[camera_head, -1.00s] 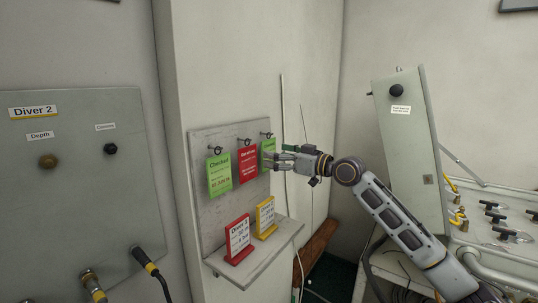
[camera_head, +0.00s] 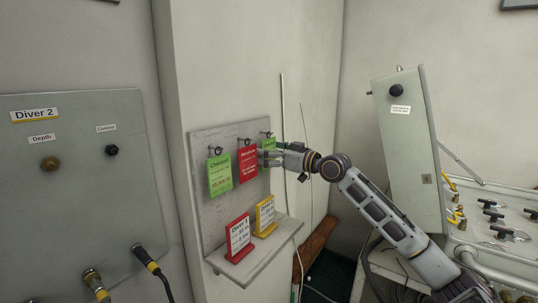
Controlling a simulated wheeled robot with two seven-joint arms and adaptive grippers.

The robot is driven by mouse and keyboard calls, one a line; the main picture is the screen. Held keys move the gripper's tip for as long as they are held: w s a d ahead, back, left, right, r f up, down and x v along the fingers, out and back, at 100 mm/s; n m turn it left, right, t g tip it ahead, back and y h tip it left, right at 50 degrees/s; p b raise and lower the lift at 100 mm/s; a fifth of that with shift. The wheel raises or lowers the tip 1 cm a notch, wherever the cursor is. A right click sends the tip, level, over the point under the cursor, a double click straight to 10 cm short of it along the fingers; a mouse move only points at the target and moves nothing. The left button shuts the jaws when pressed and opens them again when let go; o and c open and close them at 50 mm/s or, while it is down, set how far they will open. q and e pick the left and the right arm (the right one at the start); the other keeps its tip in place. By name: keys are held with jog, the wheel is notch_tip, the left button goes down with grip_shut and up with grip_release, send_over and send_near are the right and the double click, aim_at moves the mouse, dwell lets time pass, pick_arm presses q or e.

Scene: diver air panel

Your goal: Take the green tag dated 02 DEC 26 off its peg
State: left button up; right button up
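A grey peg board (camera_head: 205,209) on the wall holds a row of tags on pegs. A green tag (camera_head: 220,175) headed "Checked" hangs on the left peg; its date is too small to read surely. A red tag (camera_head: 248,162) hangs in the middle. A second green tag (camera_head: 267,143) hangs on the right peg, partly hidden by my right gripper (camera_head: 264,157). The gripper's fingers are at this tag's front and lower part; whether they touch or grip it I cannot tell. My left gripper is not in view.
A shelf (camera_head: 262,262) below the pegs carries a red sign (camera_head: 238,238) and a yellow sign (camera_head: 265,216). The Diver 2 panel (camera_head: 70,220) is at left. An open panel lid (camera_head: 408,150) and valves stand at right, beside my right arm.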

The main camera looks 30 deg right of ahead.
jog(key=c, duration=0.6)
jog(key=shift+c, duration=0.2)
jog(key=shift+r, duration=0.3)
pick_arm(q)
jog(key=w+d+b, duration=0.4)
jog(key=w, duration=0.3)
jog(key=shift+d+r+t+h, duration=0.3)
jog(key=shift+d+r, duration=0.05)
pick_arm(e)
jog(key=v, duration=1.8)
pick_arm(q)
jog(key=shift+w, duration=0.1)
